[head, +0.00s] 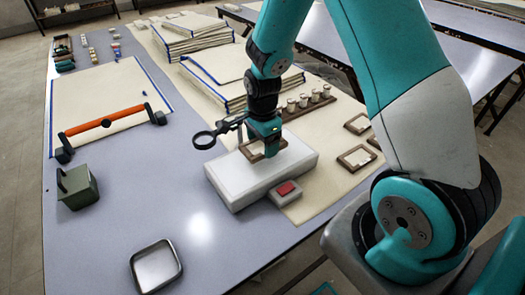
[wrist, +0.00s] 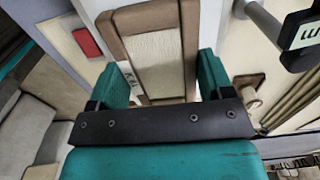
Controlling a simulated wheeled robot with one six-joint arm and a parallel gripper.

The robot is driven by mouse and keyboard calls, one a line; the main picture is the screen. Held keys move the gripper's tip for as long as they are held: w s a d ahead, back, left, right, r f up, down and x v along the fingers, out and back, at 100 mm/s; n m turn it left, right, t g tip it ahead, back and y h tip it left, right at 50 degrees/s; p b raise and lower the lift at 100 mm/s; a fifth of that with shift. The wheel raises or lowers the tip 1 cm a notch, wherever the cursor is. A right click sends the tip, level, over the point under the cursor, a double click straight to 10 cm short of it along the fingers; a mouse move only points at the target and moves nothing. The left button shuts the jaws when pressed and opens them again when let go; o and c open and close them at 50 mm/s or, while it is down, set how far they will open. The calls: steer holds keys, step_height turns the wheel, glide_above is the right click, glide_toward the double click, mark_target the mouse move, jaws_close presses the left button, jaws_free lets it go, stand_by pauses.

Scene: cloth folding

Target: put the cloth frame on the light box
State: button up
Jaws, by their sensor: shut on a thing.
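The cloth frame (head: 252,152) is a brown wooden frame with cream cloth in it. My gripper (head: 266,142) is shut on it, and the frame is over the far part of the white light box (head: 235,180). I cannot tell whether the frame touches the box top.
A red-button box (head: 288,191) touches the light box's near right side. A black magnifier (head: 206,138) stands close at left. Other frames (head: 357,158) lie at right, and a rack of jars (head: 308,104) behind.

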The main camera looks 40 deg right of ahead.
mark_target(262, 144)
steer(key=shift+f, duration=1.75)
steer(key=shift+f, duration=0.15)
steer(key=o, duration=0.9)
step_height(262, 144, up, 12)
steer(key=shift+f, duration=0.1)
steer(key=s+a+r+n+y, duration=0.1)
steer(key=s+a+r+n, duration=0.3)
steer(key=s+n, duration=0.3)
steer(key=s+a+r+n+y, duration=0.1)
steer(key=s+a+r+n, duration=0.4)
steer(key=s+a+n, duration=0.2)
steer(key=s+a+r+n+y, duration=0.2)
steer(key=s+a+r+n, duration=0.3)
steer(key=n, duration=0.6)
steer(key=shift+s+a+r, duration=0.1)
steer(key=shift+s+a, duration=0.15)
steer(key=shift+s, duration=0.25)
steer(key=shift+s+a+r, duration=0.1)
steer(key=shift+s+a, duration=0.1)
steer(key=shift+s, duration=0.25)
